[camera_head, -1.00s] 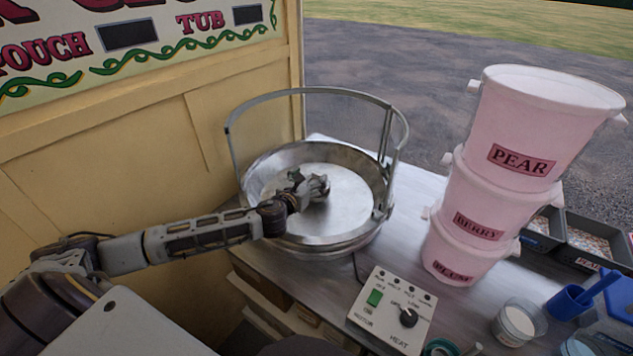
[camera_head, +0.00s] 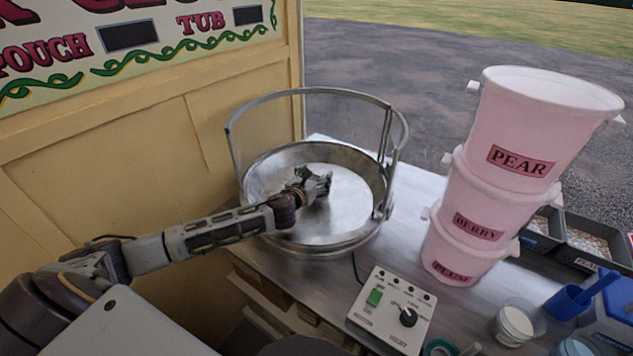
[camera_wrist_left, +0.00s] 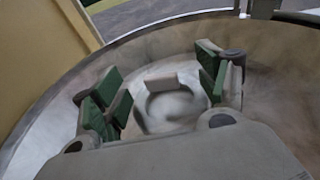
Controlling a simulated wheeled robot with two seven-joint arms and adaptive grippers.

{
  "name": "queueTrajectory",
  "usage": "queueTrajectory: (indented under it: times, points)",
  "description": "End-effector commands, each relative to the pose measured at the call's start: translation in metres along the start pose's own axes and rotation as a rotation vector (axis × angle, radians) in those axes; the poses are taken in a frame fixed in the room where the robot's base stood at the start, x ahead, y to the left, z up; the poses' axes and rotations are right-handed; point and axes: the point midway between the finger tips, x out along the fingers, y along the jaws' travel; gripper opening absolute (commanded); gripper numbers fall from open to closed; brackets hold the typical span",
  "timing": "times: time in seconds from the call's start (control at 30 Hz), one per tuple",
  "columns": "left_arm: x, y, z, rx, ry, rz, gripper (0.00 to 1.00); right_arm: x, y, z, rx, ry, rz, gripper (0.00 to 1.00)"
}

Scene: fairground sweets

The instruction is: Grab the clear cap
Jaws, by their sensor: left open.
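My left gripper (camera_head: 322,184) is open and reaches over the wide metal bowl (camera_head: 377,181) from the left. In the left wrist view its green-padded fingers (camera_wrist_left: 160,90) are spread apart with nothing clasped between them. Between and beyond them is a pale, see-through-looking round piece (camera_wrist_left: 178,112) with a small light block (camera_wrist_left: 162,82) at its far edge. It seems to be the clear cap, but I cannot tell for sure. In the head view I cannot make this piece out near the gripper. My right gripper is not in view.
A metal hoop (camera_head: 318,91) arches over the bowl. A control box (camera_head: 392,312) stands in front, on the metal counter (camera_head: 330,290). Stacked pink tubs (camera_head: 520,160) stand at the right, near a clear cup (camera_head: 515,323) and a blue jug (camera_head: 567,302). A yellow wall (camera_head: 130,180) borders the left.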

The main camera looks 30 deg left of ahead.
Motion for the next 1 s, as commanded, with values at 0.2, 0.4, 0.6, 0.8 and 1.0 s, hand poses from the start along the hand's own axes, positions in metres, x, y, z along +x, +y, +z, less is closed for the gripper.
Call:
queueTrajectory:
  times: [0.2,0.4,0.6,0.8,1.0]
  points:
    - [0.0093,-0.0006,0.0001,0.0,0.0,-0.001,0.74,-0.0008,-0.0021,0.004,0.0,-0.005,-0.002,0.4]
    - [0.0096,-0.0004,-0.0002,0.001,0.001,-0.001,0.74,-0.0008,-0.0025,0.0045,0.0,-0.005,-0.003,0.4]
    - [0.0094,-0.0004,-0.0003,0.0,0.001,-0.001,0.74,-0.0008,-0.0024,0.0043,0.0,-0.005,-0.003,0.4]
    - [0.0094,-0.0004,-0.0003,0.0,0.001,-0.001,0.56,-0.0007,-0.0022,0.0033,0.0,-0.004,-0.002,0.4]
    - [0.0093,-0.0004,-0.0007,0.0,0.001,-0.001,0.3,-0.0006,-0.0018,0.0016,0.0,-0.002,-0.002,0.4]
